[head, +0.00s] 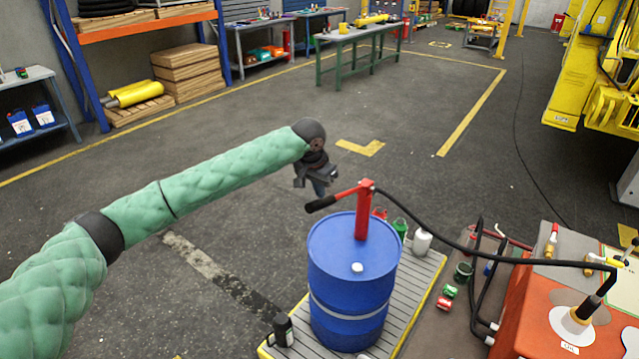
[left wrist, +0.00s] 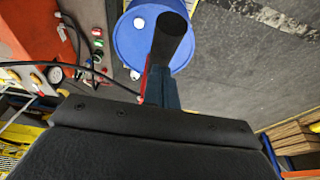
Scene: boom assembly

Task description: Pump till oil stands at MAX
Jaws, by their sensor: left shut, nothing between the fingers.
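A blue drum (head: 345,285) stands upright on a grey slatted platform (head: 412,290). A red hand pump (head: 363,212) rises from its top, its lever slanting slightly down to the left to a black grip (head: 321,203). A black hose runs right to an orange tank (head: 535,310), where its nozzle (head: 585,308) stands in a white funnel. My left gripper (head: 319,190) is shut and empty, pointing down just behind the grip; contact cannot be told. The grip also shows large beside the fingers in the left wrist view (left wrist: 172,40). I cannot read an oil level. My right gripper is out of view.
A white bottle (head: 422,242) and red and green cans (head: 400,228) stand behind the drum. Small cans (head: 447,297) lie right of the platform. Yellow machinery (head: 590,80) fills the upper right. The floor behind the drum is clear.

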